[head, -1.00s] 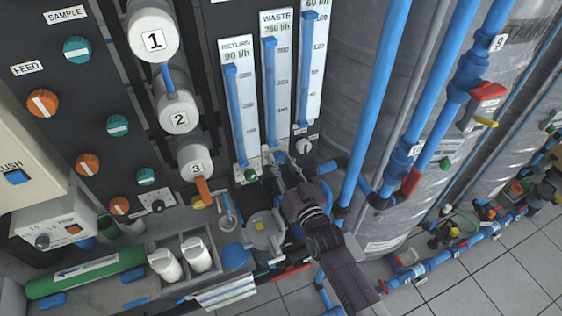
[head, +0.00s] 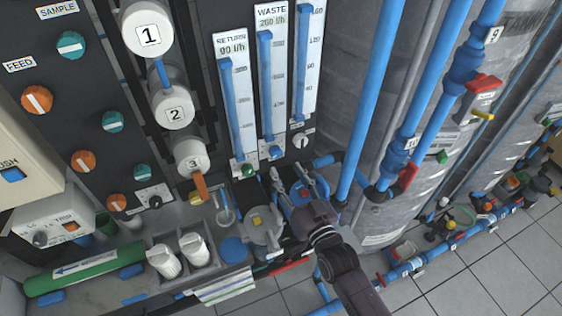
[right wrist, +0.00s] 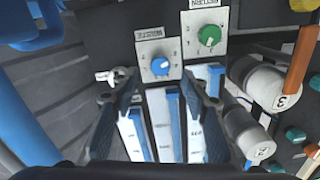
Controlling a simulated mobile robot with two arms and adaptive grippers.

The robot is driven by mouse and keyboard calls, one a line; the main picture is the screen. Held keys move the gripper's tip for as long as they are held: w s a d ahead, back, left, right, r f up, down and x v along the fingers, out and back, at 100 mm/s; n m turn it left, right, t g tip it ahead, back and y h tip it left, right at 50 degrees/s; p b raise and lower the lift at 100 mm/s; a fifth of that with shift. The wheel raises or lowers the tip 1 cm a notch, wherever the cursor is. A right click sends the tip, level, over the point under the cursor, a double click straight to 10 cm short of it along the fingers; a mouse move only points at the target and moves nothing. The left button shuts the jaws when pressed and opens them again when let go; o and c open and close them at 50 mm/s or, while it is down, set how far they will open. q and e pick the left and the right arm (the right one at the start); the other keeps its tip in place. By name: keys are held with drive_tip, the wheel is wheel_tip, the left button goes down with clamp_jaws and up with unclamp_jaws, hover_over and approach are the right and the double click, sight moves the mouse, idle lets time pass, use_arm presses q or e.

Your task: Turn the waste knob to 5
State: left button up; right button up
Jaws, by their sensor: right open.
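The waste knob is a small blue dial (head: 275,152) below the WASTE flow gauge (head: 272,75) in the head view. In the right wrist view the blue waste knob (right wrist: 160,66) sits on a white plate labelled WASTE. Its white pointer mark is roughly horizontal there; the scale numbers are too small to read. My right gripper (head: 290,178) is open, in front of and below the knob, apart from it. In the right wrist view its fingers (right wrist: 156,84) stand either side of the knob with nothing between them. My left gripper is not in view.
A green return knob (head: 248,170) is left of the waste knob, and a white knob (head: 302,140) is right of it. Blue pipes (head: 370,100) and a grey tank (head: 345,60) stand to the right. A grey filter housing (head: 262,232) is below, beside my right arm.

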drive_tip(key=v, duration=0.5)
idle(0.5)
